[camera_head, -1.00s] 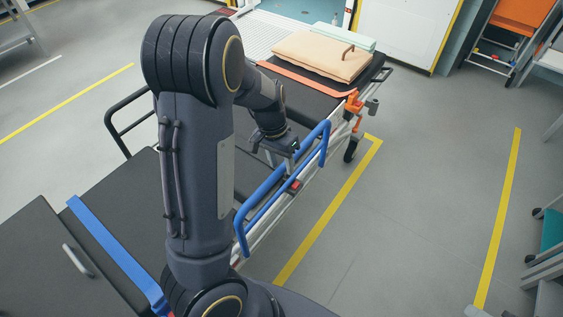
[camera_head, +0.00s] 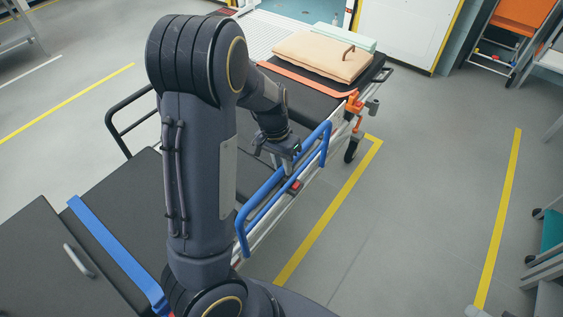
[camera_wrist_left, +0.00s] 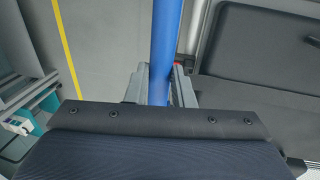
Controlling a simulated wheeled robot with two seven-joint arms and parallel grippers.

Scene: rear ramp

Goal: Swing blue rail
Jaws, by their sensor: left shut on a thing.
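The blue rail (camera_head: 266,187) stands raised along the right side of the stretcher in the head view. My left gripper (camera_head: 291,153) is at its upper bar, toward the far half of the rail. In the left wrist view the blue bar (camera_wrist_left: 166,40) runs between the two fingers of my left gripper (camera_wrist_left: 160,84), which are shut on it. A red part (camera_head: 293,186) sits on the stretcher frame below the rail. My left arm hides part of the stretcher and the near part of the rail's surroundings. My right gripper is not in view.
The black stretcher mattress (camera_head: 120,200) carries a blue strap (camera_head: 115,252) and an orange strap (camera_head: 305,80). Folded beige bedding (camera_head: 320,55) lies at the far end. A black rail (camera_head: 118,125) stands on the left side. The floor right of the stretcher (camera_head: 420,180) is clear.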

